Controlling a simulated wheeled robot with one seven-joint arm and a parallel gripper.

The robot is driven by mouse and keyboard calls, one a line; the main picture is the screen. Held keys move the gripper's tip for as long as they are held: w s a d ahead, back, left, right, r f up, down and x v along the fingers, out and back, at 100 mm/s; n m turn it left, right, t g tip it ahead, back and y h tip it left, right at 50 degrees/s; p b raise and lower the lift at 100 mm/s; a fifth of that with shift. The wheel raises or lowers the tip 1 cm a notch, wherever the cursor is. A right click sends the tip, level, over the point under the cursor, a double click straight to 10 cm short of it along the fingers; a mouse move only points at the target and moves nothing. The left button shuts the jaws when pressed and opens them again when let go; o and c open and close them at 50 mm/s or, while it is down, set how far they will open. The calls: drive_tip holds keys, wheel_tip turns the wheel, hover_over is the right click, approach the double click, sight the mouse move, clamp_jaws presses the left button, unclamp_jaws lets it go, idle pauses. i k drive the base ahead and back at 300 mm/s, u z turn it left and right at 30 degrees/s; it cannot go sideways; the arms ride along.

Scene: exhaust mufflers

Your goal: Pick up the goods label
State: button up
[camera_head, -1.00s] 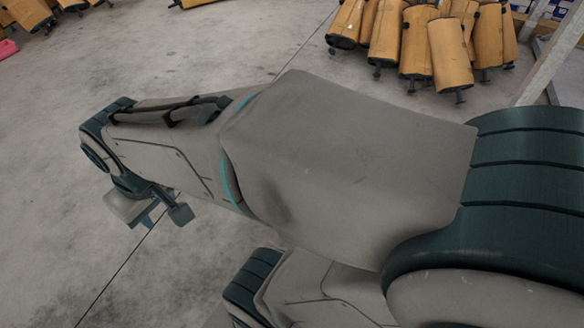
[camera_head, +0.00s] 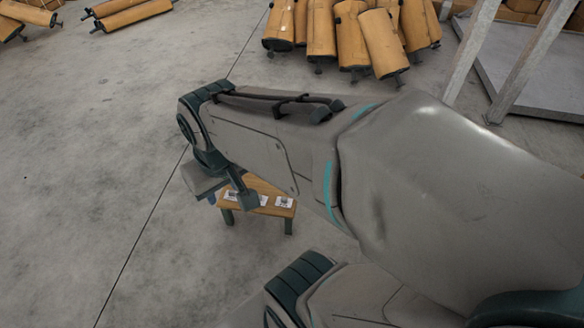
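Several white goods labels with black printed marks lie on a small wooden stool (camera_head: 258,185). One label (camera_head: 284,202) is at the stool's right front, and another label (camera_head: 263,200) is just left of it. A further label (camera_head: 230,196) shows at the left, partly covered by my arm's end. My gripper (camera_head: 228,197) appears in front of the stool's left part in the picture. Its fingers are small and partly hidden, so I cannot tell whether it is open or whether it touches anything.
Orange-brown mufflers (camera_head: 340,35) stand grouped at the top. More mufflers (camera_head: 130,14) lie at the upper left. A metal frame (camera_head: 525,65) with slanted legs stands at the upper right. The grey concrete floor (camera_head: 80,190) at the left is clear.

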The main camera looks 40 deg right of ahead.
sight(281, 202)
drive_tip(key=z, duration=1.1)
drive_tip(key=i, duration=1)
drive_tip(key=u, duration=0.05)
